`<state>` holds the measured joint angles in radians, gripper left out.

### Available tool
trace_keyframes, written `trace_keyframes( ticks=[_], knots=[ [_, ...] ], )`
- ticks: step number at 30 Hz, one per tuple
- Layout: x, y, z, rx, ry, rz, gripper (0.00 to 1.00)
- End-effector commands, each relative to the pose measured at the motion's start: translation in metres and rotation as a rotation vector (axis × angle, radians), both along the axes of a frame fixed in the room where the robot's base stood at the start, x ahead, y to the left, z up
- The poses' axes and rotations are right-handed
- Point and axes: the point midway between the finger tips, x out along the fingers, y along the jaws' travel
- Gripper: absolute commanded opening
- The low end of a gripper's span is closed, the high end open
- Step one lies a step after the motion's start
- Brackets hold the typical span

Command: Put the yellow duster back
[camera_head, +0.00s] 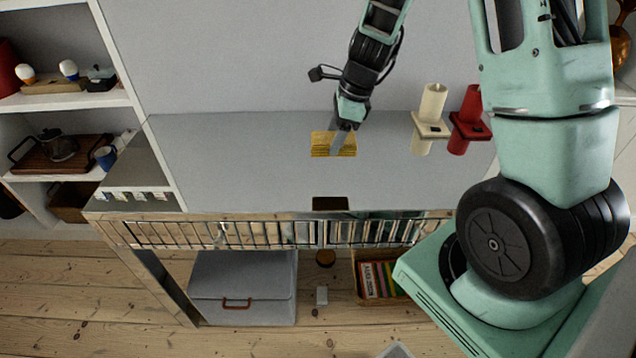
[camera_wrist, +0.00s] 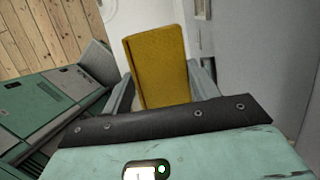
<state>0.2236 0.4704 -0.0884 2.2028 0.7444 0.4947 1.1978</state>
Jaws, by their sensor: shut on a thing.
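The yellow duster (camera_head: 326,146) is a flat yellow block in front of the grey panel, over the grey shelf top in the middle of the head view. My gripper (camera_head: 343,134) comes down from above and is shut on it. In the wrist view, the yellow duster (camera_wrist: 157,64) stands up between the two grey fingers of my gripper (camera_wrist: 161,88). Its lower end is hidden by my gripper. I cannot tell whether it touches the shelf top.
A cream candle (camera_head: 433,103) and a red candle (camera_head: 469,105) stand in holders to the right. A dark rectangular thing (camera_head: 330,203) is at the front edge of the grey shelf top (camera_head: 240,165). A wire rack (camera_head: 200,234), grey box (camera_head: 243,283) and book crate (camera_head: 378,279) are lower. White shelves (camera_head: 112,96) flank the left.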

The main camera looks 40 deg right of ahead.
Motion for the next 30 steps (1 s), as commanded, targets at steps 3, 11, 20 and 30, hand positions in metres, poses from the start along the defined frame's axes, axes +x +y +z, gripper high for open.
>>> trace_keyframes(
  ticks=[3, 11, 20, 30],
  knots=[
    [-0.003, 0.0, -0.025, 0.005, 0.009, -0.004, 0.41],
    [-0.002, 0.0, -0.059, 0.002, 0.004, -0.002, 0.41],
    [-0.002, 0.0, -0.093, 0.003, 0.005, -0.002, 0.41],
    [-0.001, 0.0, -0.098, 0.0, 0.002, 0.0, 0.41]
  ],
)
